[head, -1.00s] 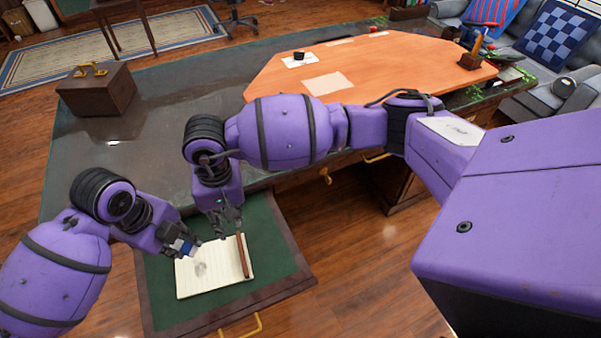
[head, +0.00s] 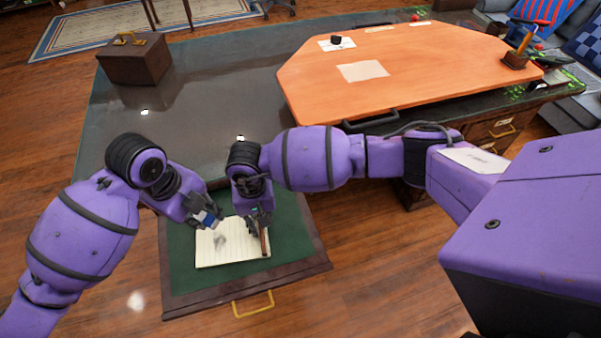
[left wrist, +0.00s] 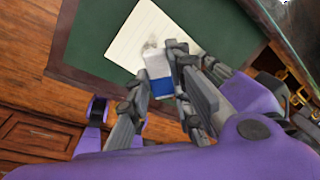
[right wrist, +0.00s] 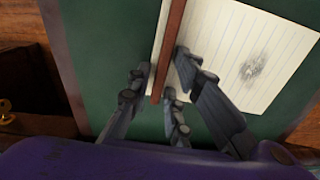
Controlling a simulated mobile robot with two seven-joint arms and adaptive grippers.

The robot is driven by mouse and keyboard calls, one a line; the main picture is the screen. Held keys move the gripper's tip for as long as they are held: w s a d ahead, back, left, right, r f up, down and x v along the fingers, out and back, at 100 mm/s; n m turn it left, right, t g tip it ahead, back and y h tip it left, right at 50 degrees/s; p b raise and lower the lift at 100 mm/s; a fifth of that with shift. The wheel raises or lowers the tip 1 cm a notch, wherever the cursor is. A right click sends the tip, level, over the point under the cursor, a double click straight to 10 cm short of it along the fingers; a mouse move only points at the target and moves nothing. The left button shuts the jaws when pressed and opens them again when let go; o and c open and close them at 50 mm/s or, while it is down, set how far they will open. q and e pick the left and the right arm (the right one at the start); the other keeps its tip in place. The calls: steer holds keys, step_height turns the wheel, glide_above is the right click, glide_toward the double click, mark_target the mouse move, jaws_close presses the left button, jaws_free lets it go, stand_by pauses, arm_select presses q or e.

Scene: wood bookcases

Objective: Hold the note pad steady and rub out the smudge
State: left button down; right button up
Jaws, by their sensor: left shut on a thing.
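The note pad (head: 235,256) lies on a green surface, with a grey smudge (head: 220,241) on its lined page and a brown strip (head: 265,242) along its right edge. My left gripper (head: 207,217) is shut on a blue and white eraser (left wrist: 157,68). In the left wrist view, the eraser's white end shows beside the smudge (left wrist: 151,44); I cannot tell whether it touches the page. My right gripper (head: 259,224) is open at the pad's strip. In the right wrist view, its fingers stand on both sides of the strip (right wrist: 170,45); firm contact is not clear.
The green surface (head: 285,235) lines a pulled-out drawer with a gold handle (head: 253,304). Behind it is a dark desk top (head: 215,100) with a brown box (head: 135,60) and an orange board (head: 410,75). Green surface is bare around the pad.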

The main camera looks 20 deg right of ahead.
steer(key=shift+w, duration=0.15)
steer(key=shift+r, duration=0.1)
jaws_close()
stand_by(0.5)
arm_select(q)
steer(key=s+f+y, duration=0.2)
steer(key=s+f, duration=0.1)
steer(key=f, duration=0.1)
glide_above(219, 253)
steer(key=shift+g, duration=0.4)
steer(key=shift+f, duration=2.6)
